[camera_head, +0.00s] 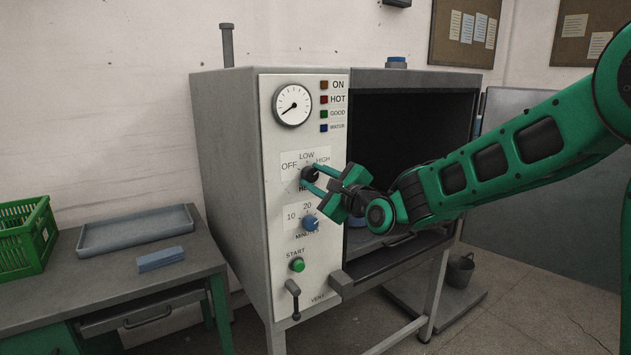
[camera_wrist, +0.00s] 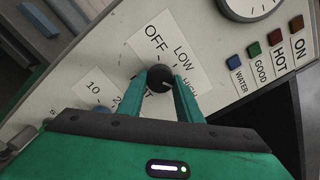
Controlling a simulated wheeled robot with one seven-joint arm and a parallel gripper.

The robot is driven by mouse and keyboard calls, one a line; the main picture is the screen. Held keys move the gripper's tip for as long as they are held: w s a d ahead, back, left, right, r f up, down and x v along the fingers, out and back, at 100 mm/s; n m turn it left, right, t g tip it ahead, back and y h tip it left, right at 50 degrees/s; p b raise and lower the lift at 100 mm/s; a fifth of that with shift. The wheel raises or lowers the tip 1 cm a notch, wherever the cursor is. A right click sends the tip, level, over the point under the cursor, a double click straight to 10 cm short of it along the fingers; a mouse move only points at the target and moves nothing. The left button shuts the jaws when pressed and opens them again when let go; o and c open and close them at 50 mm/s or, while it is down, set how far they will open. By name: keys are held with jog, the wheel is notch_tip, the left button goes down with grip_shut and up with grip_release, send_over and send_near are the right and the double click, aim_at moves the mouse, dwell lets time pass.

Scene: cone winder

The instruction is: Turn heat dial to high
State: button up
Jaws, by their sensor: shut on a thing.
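The black heat dial (camera_head: 309,174) sits on the white front panel under the labels OFF, LOW and HIGH. My gripper (camera_head: 313,179) reaches in from the right and is shut on this dial. In the wrist view the dial (camera_wrist: 160,77) is between the two green fingertips, below the OFF, LOW and HIGH lettering. Its pointer mark is not clear in either view, so I cannot tell its setting. The fingers hide part of the heat label.
Below the heat dial are a blue minutes dial (camera_head: 310,222), a green start button (camera_head: 297,265) and a vent lever (camera_head: 294,298). A gauge (camera_head: 292,105) and several indicator lights are above. The dark open chamber (camera_head: 415,130) is to the right.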

jog(key=shift+w+d+f, duration=0.1)
jog(key=shift+d+f, duration=0.15)
jog(key=shift+f, duration=0.1)
jog(key=o, duration=1)
jog(key=shift+o, duration=0.2)
jog(key=shift+a+r, duration=0.1)
jog(key=shift+r, duration=0.1)
jog(key=v, duration=1)
jog(key=shift+s+d, duration=0.25)
jog(key=shift+d, duration=0.05)
jog(key=shift+f, duration=0.1)
